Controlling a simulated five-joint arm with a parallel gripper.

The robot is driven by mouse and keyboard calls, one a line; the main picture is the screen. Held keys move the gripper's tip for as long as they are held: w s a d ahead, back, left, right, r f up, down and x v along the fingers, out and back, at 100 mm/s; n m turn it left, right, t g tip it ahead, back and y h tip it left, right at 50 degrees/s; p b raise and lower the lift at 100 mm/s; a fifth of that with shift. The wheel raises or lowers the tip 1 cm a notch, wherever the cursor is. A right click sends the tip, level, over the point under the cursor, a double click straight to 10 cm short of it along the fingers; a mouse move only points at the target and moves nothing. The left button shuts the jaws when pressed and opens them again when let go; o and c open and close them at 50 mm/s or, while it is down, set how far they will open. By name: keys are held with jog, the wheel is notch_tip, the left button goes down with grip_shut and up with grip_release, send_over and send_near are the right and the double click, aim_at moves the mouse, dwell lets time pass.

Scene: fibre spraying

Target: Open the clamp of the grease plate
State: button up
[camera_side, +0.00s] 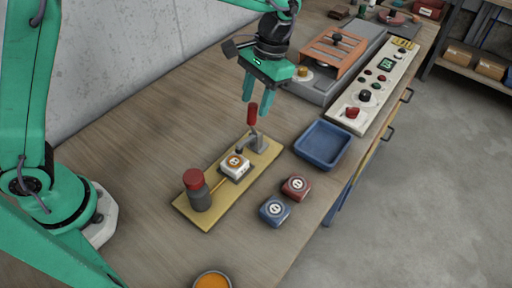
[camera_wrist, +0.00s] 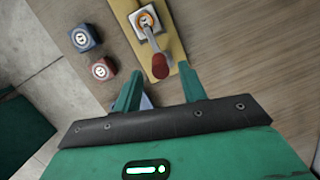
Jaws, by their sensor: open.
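The grease plate (camera_side: 221,205) is a yellow board on the bench. A grey toggle clamp (camera_side: 258,143) stands at its far end with its red handle (camera_side: 252,113) upright. The clamp's arm reaches over a white block with an orange top (camera_side: 236,165). A dark cylinder with a red cap (camera_side: 195,188) stands at the near end. My gripper (camera_side: 258,97) is open and empty, just above and beside the red handle. In the wrist view the handle's red end (camera_wrist: 160,66) shows just ahead of the gap between my fingers (camera_wrist: 157,80); I cannot tell if they touch it.
A blue tray (camera_side: 322,145) sits right of the plate. A red block (camera_side: 296,187) and a blue block (camera_side: 274,210) lie near the bench edge. A control panel (camera_side: 374,90) and a grey machine with an orange grille (camera_side: 333,52) stand behind. An orange-filled bowl (camera_side: 212,280) is in front.

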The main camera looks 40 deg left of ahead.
jog(key=shift+v, duration=1.6)
jog(key=shift+s+r, duration=0.1)
jog(key=shift+r, duration=0.05)
grip_shut()
jog(key=shift+s+r+m+t, duration=0.3)
jog(key=shift+s+r+m, duration=0.15)
jog(key=shift+m, duration=0.35)
jog(key=s+a+r+m+t+h, duration=0.1)
jog(key=s+r+m+t, duration=0.1)
jog(key=s+m, duration=0.3)
jog(key=s+a+r+m+t+h, duration=0.2)
jog(key=s+m, duration=0.3)
jog(key=m, duration=0.6)
jog(key=shift+s+r+t, duration=0.35)
jog(key=shift+s+t, duration=0.05)
jog(key=shift+t, duration=0.2)
